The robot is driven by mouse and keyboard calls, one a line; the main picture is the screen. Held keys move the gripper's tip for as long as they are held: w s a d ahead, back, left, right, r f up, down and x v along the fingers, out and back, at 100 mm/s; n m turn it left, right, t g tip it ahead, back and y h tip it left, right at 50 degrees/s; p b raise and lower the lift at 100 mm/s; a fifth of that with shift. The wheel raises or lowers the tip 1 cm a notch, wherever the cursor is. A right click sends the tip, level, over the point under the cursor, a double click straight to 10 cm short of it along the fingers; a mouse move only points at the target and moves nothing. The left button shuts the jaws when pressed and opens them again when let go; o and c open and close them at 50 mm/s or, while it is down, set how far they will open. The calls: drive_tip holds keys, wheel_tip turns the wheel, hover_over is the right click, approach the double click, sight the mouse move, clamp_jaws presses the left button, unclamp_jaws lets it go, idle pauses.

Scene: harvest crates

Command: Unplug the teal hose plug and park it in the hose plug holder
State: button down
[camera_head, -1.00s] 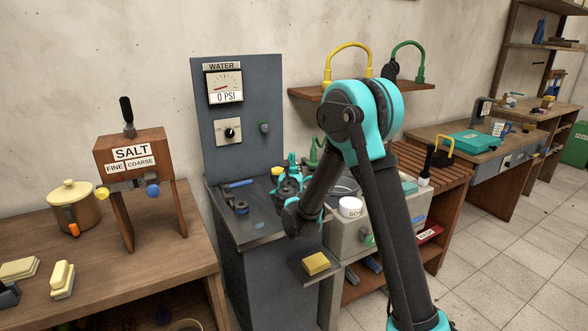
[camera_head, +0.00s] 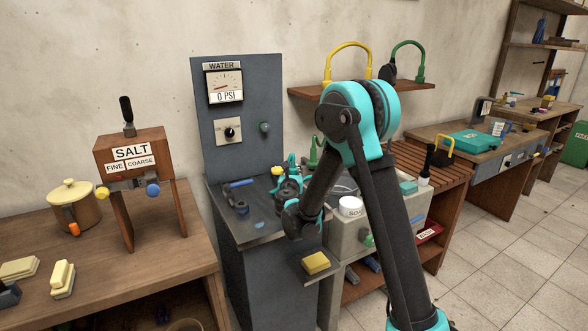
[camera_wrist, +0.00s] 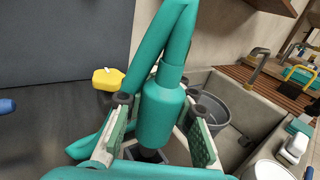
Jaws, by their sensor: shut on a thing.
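The teal hose plug (camera_wrist: 160,113) stands roughly upright between my gripper's green-padded fingers (camera_wrist: 160,131) in the wrist view. My gripper is shut on the plug's thick body. A teal hose loops up from its top and down to the left. A dark square block (camera_wrist: 150,156) lies just below the plug; I cannot tell whether the plug sits in it. In the head view my gripper (camera_head: 287,188) is over the grey water station's counter (camera_head: 250,232), largely hidden by my wrist. I cannot pick out the hose plug holder for certain.
The water panel (camera_head: 238,155) carries a gauge reading 0 PSI, a knob and a small port. A yellow object (camera_wrist: 108,79) is left of the plug. The sink (camera_wrist: 245,108) with a grey tub (camera_wrist: 212,110) is at right. A yellow sponge (camera_head: 316,262) lies on a low shelf.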

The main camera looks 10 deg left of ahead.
drive_tip(key=shift+f, duration=1.7)
drive_tip(key=c, duration=1.2)
unclamp_jaws()
drive_tip(key=shift+o, duration=0.2)
drive_tip(key=s, duration=1.2)
drive_tip(key=shift+d, duration=0.1)
